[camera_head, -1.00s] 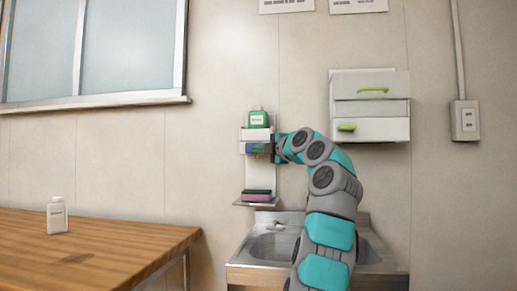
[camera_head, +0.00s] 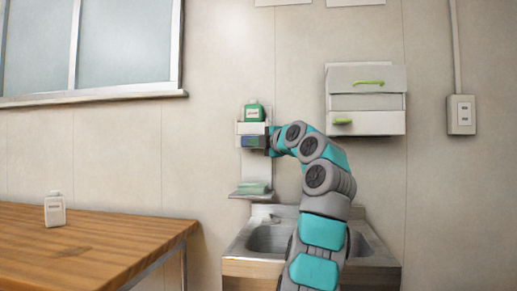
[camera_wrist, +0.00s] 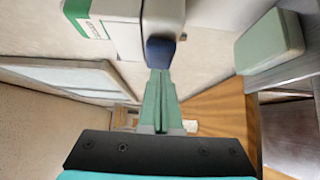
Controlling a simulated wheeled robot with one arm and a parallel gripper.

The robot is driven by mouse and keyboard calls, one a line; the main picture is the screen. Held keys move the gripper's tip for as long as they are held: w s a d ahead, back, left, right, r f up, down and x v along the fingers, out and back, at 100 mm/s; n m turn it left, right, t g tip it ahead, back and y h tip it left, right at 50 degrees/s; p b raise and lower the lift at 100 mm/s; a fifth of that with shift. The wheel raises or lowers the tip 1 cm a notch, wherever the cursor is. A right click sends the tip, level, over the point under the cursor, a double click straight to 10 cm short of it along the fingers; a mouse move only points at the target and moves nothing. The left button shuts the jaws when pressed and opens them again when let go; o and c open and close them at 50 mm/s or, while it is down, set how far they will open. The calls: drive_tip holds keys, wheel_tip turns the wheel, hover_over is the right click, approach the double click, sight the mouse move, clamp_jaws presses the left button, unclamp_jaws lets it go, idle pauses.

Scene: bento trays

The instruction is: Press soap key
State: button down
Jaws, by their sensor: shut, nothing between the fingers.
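In the wrist view the key (camera_wrist: 160,53) is dark blue, under the white housing (camera_wrist: 118,25). My gripper (camera_wrist: 160,75) is shut and empty, with its green fingers together. Their tips meet the key's lower edge in the picture; I cannot tell whether they touch it.
A pale green block (camera_head: 253,187) lies on the dispenser's lower shelf. The sink (camera_head: 268,238) is below. A white two-drawer cabinet (camera_head: 366,101) hangs at right. A wooden table (camera_head: 90,245) with a white bottle (camera_head: 55,210) stands at left.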

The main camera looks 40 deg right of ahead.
drive_tip(key=s+a+b, duration=0.1)
drive_tip(key=s+a, duration=0.1)
drive_tip(key=s, duration=0.9)
drive_tip(key=shift+a+r, duration=0.1)
idle(0.5)
